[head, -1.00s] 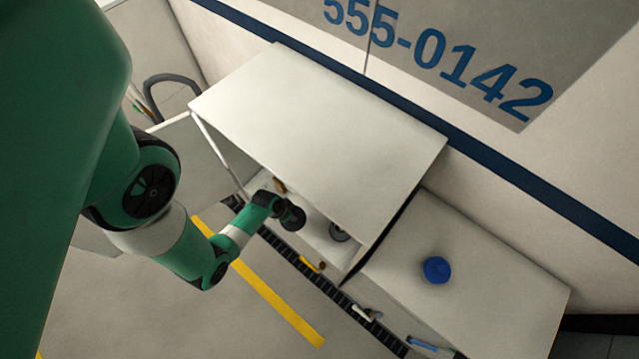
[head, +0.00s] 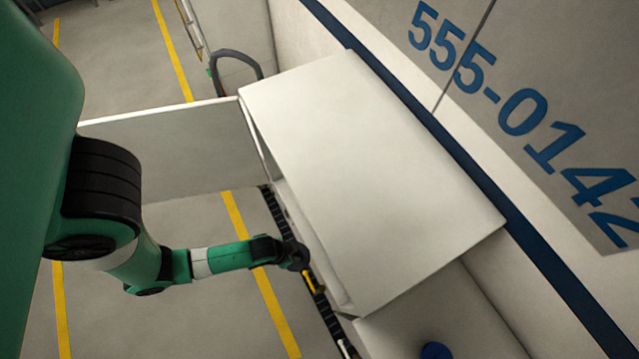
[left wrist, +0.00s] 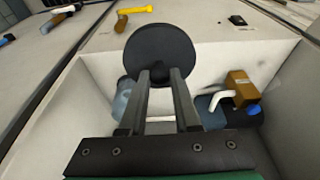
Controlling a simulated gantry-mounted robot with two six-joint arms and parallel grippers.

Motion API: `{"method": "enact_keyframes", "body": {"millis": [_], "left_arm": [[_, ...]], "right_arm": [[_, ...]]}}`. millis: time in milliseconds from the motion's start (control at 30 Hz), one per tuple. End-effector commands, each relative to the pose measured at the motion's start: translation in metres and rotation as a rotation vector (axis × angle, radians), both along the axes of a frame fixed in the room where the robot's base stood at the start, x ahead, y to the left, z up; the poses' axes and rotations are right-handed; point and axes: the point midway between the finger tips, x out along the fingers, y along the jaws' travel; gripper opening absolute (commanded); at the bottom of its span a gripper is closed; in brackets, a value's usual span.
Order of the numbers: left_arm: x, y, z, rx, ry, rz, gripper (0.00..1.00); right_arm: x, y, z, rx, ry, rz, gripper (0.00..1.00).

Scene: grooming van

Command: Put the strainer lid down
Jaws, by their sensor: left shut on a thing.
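The strainer lid (left wrist: 160,45) is a dark, round disc, seen in the left wrist view just beyond my fingertips. My left gripper (left wrist: 163,76) is shut on its small dark knob, which is mostly hidden between the fingers. In the head view my left gripper (head: 300,258) is a dark shape at the open front of the white cabinet (head: 370,180). The lid cannot be made out there. My right gripper is in neither view.
The cabinet door (head: 180,150) stands open on the left. A yellow-handled tool (left wrist: 135,11) lies beyond. A blue round thing (head: 436,350) is at lower right.

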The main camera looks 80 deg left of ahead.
Motion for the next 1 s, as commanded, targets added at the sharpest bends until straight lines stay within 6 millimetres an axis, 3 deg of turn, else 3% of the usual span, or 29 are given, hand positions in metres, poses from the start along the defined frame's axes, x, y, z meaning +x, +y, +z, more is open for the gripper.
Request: {"method": "enact_keyframes", "body": {"millis": [200,467,700,1000], "left_arm": [[0.007,0.003,-0.005,0.000,-0.001,-0.005,0.00],[0.060,0.046,-0.037,0.001,-0.004,-0.001,0.00],[0.097,0.075,-0.087,0.000,-0.001,-0.008,0.00],[0.106,0.082,-0.095,-0.001,0.000,-0.008,0.00]], "right_arm": [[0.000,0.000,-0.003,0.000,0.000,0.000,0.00],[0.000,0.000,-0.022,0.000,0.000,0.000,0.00],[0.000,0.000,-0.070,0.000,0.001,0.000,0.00],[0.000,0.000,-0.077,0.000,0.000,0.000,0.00]]}}
